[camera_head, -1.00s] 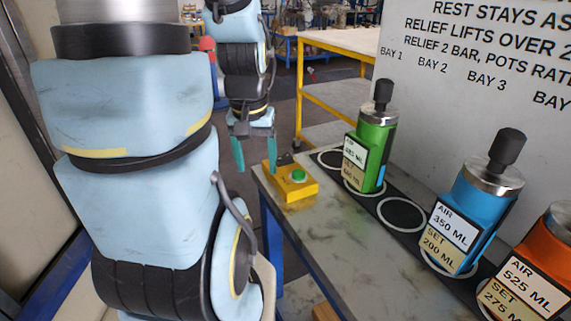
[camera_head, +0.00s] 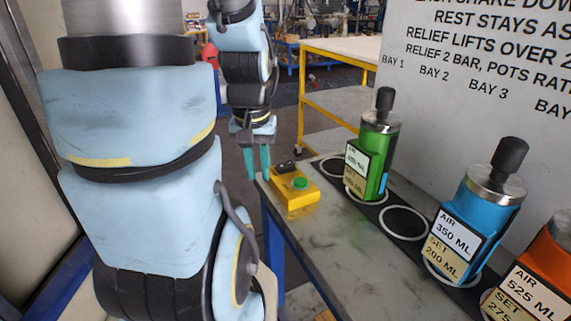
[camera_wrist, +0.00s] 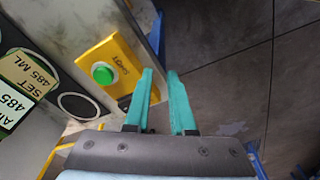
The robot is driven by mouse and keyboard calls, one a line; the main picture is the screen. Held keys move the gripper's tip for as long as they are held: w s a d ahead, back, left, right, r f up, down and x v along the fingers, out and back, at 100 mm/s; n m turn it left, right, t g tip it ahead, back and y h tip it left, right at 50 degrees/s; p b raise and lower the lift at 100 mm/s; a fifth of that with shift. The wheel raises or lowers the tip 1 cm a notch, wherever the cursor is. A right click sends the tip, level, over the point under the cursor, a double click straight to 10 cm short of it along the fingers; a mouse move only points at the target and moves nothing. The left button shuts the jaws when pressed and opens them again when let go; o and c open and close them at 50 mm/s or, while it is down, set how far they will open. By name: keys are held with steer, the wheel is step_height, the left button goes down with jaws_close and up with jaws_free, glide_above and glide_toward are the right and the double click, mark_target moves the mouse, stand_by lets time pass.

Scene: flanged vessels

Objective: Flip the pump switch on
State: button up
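I cannot tell the switch's position. My gripper (camera_head: 257,165) points down just left of the box, past the bench edge. Its teal fingers are apart with nothing between them, and they also show in the wrist view (camera_wrist: 160,75).
A green pot (camera_head: 374,155), a blue pot (camera_head: 475,220) and an orange pot (camera_head: 545,275) stand in a row on the bench (camera_head: 320,235). A sign board (camera_head: 480,60) rises behind them. Floor is clear left of the bench.

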jaws_close()
stand_by(1.1)
